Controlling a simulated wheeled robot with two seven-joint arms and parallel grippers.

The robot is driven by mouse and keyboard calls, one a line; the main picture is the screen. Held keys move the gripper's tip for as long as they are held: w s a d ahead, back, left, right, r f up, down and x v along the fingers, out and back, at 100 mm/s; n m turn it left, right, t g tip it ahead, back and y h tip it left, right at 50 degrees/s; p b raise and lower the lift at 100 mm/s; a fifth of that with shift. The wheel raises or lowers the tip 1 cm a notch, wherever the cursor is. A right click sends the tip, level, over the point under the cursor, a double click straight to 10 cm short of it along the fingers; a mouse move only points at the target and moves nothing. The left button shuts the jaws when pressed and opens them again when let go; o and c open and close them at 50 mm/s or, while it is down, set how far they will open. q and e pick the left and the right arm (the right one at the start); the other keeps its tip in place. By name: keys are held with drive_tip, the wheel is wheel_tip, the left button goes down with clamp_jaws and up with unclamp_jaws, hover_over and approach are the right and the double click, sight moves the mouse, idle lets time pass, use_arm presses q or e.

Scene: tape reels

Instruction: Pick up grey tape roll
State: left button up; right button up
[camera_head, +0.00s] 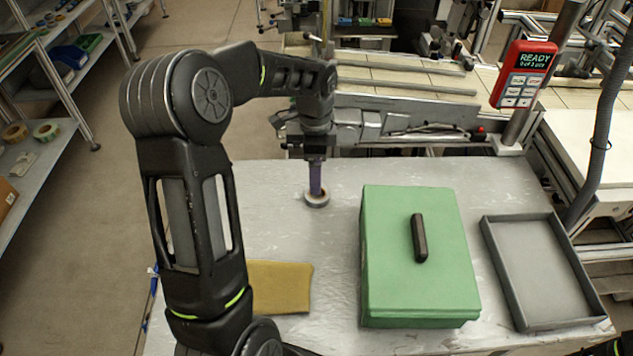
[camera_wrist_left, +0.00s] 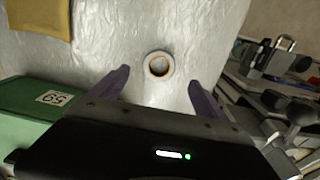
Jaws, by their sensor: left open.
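The grey tape roll (camera_head: 317,198) lies flat on the table at the far side, left of the green box. My left gripper (camera_head: 316,190) points down right at the roll in the head view and hides part of it. In the left wrist view the tape roll (camera_wrist_left: 158,65) shows whole as a ring with a pale hole, and the open purple fingers of my left gripper (camera_wrist_left: 158,82) are spread to either side of it. Nothing is held between them.
A green box (camera_head: 410,285) with a black handle stands right of the roll. A grey tray (camera_head: 490,245) lies farther right. A mustard cloth (camera_head: 282,287) lies near the left front. The table (camera_head: 335,245) is clear around the roll.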

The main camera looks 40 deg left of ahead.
use_arm(q)
drive_tip(key=shift+r, duration=0.1)
idle(0.3)
drive_tip(key=shift+f, duration=1.35)
drive_tip(key=shift+p, duration=0.3)
